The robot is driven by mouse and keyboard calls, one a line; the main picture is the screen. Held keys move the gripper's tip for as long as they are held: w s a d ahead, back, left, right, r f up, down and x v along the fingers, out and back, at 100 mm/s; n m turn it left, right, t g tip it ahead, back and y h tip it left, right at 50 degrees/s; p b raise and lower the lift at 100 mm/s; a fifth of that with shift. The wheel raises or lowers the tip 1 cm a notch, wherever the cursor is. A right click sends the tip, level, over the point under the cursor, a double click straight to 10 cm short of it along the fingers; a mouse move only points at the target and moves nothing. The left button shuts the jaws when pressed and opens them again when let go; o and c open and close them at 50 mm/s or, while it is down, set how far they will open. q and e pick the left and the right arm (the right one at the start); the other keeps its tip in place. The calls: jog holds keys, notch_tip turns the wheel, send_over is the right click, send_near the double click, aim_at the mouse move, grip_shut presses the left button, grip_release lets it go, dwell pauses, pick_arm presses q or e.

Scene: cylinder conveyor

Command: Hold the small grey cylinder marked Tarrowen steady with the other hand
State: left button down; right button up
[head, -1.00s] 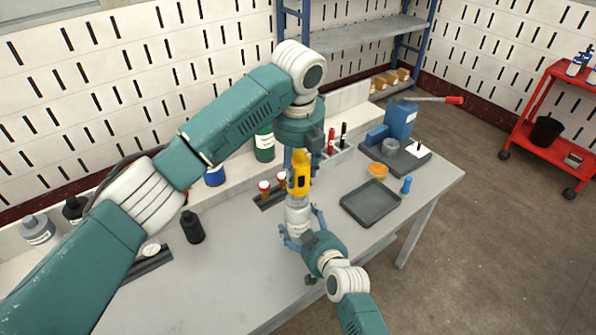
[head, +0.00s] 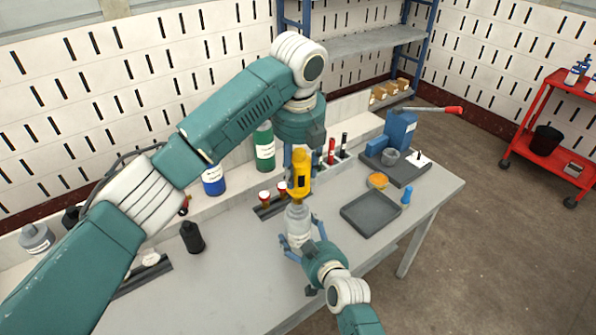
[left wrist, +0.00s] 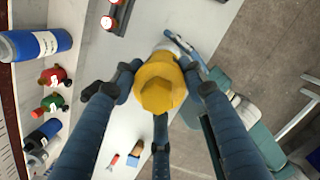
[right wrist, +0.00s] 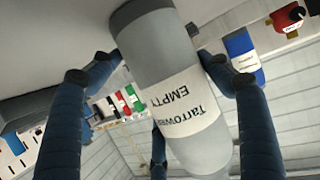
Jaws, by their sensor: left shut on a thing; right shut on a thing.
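The small grey cylinder (head: 299,221) stands roughly upright over the table in the head view. In the right wrist view the cylinder (right wrist: 178,75) fills the middle, and its white label reads "Tarrowen EMPTY" upside down. My right gripper (head: 305,238) is shut around its side, with fingers on both sides. My left gripper (head: 299,152) is above, shut on a yellow tool (head: 300,175). The yellow tool (left wrist: 160,84) hides most of what is below it in the left wrist view. Its lower end is at the cylinder's top; I cannot tell whether they touch.
A grey tray (head: 371,214) lies right of the cylinder, with an orange dish (head: 377,181) and a blue press (head: 400,130) behind. A rack with red-capped vials (head: 265,197) is close on the left. A dark bottle (head: 192,238) stands further left. The front table is clear.

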aim_at(298, 152)
pick_arm(q)
jog(key=shift+r, duration=0.35)
pick_arm(e)
jog(key=shift+f, duration=0.1)
pick_arm(q)
jog(key=shift+r, duration=0.15)
jog(key=shift+r, duration=1.5)
jog(key=shift+r, duration=0.1)
jog(key=shift+r, duration=3.65)
pick_arm(e)
jog(key=o, duration=1.4)
